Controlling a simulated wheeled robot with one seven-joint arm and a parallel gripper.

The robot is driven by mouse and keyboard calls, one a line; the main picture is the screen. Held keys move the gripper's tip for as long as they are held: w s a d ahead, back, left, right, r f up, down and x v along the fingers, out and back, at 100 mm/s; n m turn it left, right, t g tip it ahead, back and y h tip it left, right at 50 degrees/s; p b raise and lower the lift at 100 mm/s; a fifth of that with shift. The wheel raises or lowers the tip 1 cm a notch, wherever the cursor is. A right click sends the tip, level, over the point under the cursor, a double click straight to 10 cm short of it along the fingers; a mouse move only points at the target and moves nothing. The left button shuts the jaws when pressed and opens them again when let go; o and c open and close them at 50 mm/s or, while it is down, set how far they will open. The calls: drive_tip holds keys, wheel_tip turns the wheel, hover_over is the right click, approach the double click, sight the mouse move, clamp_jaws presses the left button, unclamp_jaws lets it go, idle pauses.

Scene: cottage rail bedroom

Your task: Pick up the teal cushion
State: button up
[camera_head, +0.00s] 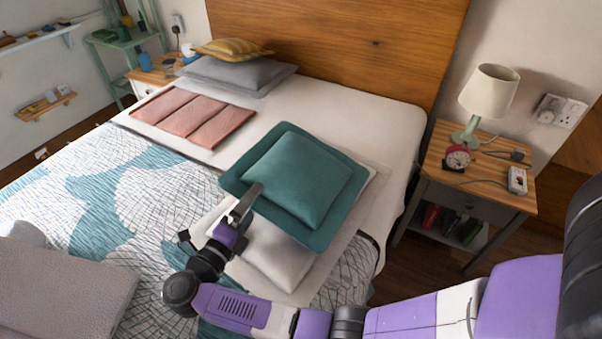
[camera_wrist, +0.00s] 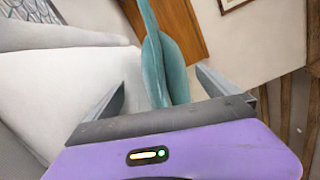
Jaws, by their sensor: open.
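The teal cushion (camera_head: 300,178) has a plump middle and a wide flat border. It lies on pale pillows on the right half of the bed. In the wrist view the cushion (camera_wrist: 165,60) shows nearly edge-on, lined up between my two fingers. My gripper (camera_head: 246,204) is at the cushion's near left border in the head view, and its fingers hide part of that border. In the wrist view my gripper (camera_wrist: 163,92) is open, one finger on each side of the cushion. I cannot tell whether either finger touches it.
A pale pillow (camera_head: 275,258) lies under and in front of the cushion. Folded pink cloth (camera_head: 190,117) and a grey pillow (camera_head: 235,77) lie further left. The wooden headboard (camera_head: 345,45) stands behind. A nightstand (camera_head: 470,180) with lamp (camera_head: 488,95) and red clock (camera_head: 457,157) stands right.

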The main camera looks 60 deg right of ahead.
sight(262, 193)
drive_tip(key=shift+d+r+p, duration=0.15)
drive_tip(key=shift+d+p, duration=0.75)
drive_tip(key=shift+d, duration=2.25)
drive_tip(key=shift+w, duration=0.1)
drive_tip(key=c, duration=1.9)
drive_tip(key=shift+r, duration=0.15)
